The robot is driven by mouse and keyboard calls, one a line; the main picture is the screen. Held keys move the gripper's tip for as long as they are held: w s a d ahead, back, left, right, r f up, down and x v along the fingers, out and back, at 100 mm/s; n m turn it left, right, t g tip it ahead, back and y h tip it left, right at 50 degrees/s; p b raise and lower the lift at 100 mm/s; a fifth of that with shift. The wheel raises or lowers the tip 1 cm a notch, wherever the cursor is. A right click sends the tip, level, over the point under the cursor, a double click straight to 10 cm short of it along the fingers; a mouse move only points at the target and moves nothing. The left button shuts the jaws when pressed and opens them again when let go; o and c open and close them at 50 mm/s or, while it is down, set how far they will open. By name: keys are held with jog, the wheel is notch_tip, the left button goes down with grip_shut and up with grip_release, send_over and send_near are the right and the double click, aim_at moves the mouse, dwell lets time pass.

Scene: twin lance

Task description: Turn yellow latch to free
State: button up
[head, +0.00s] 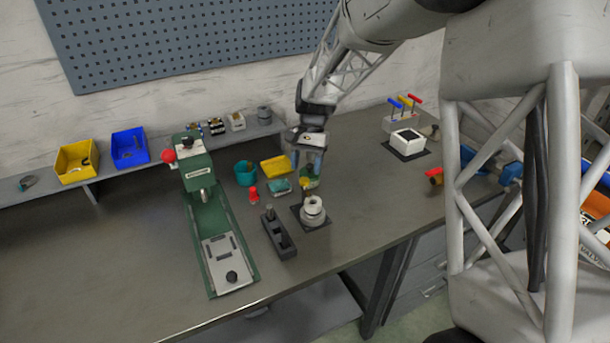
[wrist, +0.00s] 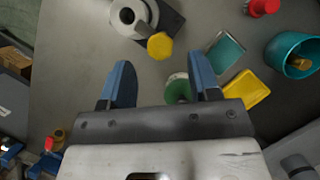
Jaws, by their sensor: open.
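The yellow latch (wrist: 159,45) shows in the wrist view as a small yellow knob beside a round grey-white fixture (wrist: 128,14) on a dark square plate. In the head view the fixture (head: 313,209) stands on the bench near its front edge, and the latch (head: 304,185) is a small yellow spot behind its top. My gripper (wrist: 160,62) is open and empty, with its blue fingers spread. In the wrist view the latch appears just past the fingertips, between their lines. In the head view my gripper (head: 308,168) hangs above and behind the fixture. I see no contact.
A green round piece (wrist: 177,88) shows between my fingers, near the right one. A teal tray (head: 280,187), yellow tray (head: 275,166), teal cup (head: 245,173) and red piece (head: 253,194) stand left of the fixture. A dark slotted block (head: 278,235) and green press (head: 213,220) lie further left.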

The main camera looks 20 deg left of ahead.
aim_at(305, 179)
jog(key=shift+x, duration=1.6)
jog(key=c, duration=0.9)
